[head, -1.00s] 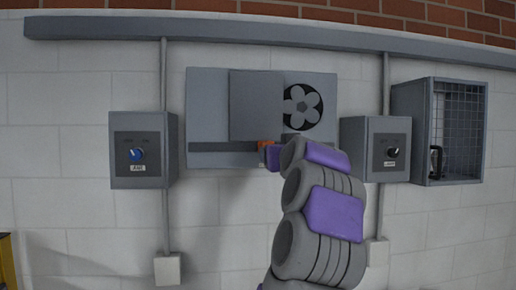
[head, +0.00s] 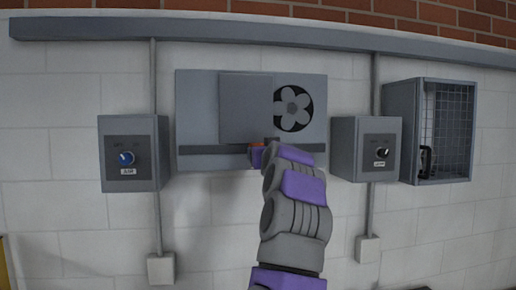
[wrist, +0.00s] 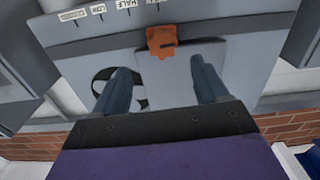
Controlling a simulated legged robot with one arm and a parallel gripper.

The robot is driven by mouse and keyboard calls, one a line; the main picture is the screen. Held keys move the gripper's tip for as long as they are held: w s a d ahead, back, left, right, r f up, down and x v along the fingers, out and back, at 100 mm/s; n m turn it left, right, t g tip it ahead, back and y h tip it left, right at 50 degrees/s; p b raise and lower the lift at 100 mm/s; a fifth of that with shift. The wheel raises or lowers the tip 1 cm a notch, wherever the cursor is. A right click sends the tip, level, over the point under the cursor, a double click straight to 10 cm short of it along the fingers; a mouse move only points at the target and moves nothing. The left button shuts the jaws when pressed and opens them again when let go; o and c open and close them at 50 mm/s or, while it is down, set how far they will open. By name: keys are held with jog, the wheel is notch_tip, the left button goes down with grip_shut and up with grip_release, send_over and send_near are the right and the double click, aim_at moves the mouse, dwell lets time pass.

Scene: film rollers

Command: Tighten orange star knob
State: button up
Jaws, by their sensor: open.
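The orange star knob (wrist: 165,40) sits on the front of a grey wall unit (head: 196,110), at the lower edge of its flat cover plate (head: 246,108). In the head view my gripper mostly hides the knob. In the wrist view my gripper (wrist: 158,68) is open, with its two dark blue fingers pointing at the unit. The knob shows between and beyond the fingertips, with a visible gap to each finger. Nothing is between the fingers.
A round fan (head: 293,108) is on the unit's right side. A left switch box with a blue knob (head: 126,158), a right switch box (head: 366,132) and a mesh-fronted cabinet (head: 400,130) hang on the wall. Small printed labels (wrist: 98,9) show in the wrist view.

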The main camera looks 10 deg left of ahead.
jog(key=p+x, duration=0.5)
jog(key=x, duration=0.2)
jog(key=shift+w+a, duration=0.2)
jog(key=shift+w, duration=0.2)
jog(key=shift+a+f, duration=0.1)
jog(key=shift+c, duration=0.3)
jog(key=shift+a, duration=0.2)
jog(key=c, duration=0.3)
jog(key=shift+d, duration=0.1)
jog(key=c, duration=0.7)
